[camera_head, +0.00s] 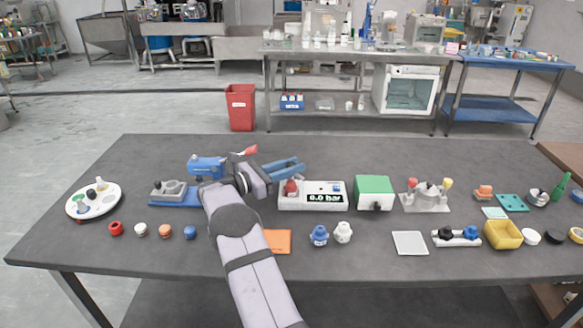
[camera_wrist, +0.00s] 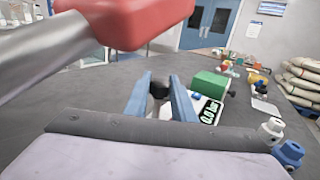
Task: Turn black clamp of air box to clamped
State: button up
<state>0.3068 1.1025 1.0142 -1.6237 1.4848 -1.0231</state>
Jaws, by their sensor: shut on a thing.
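My gripper (camera_head: 298,165) has blue fingers and reaches right, just behind the white box with a display (camera_head: 312,202). The display reads 0.0 bar. In the wrist view the gripper (camera_wrist: 159,88) has a small black part (camera_wrist: 159,91) between its fingertips, which I take for the black clamp. It is shut on it. The fingers hide most of this part, so its turn angle cannot be told. The display box also shows in the wrist view (camera_wrist: 207,110), beyond the right finger. The head view does not show the held part clearly.
A red-ended handle (camera_wrist: 120,20) looms close over the wrist camera; its red end (camera_head: 247,151) is beside my wrist. A green-topped box (camera_head: 375,186) stands right of the display box. Blue (camera_head: 319,237) and white (camera_head: 343,233) bottles stand in front. The table behind my gripper is clear.

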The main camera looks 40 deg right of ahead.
jog(key=o, duration=1.1)
jog(key=shift+c, duration=0.2)
jog(key=shift+r+n+t+p, duration=0.2)
jog(key=shift+n+t+p, duration=0.3)
jog(key=shift+t, duration=0.3)
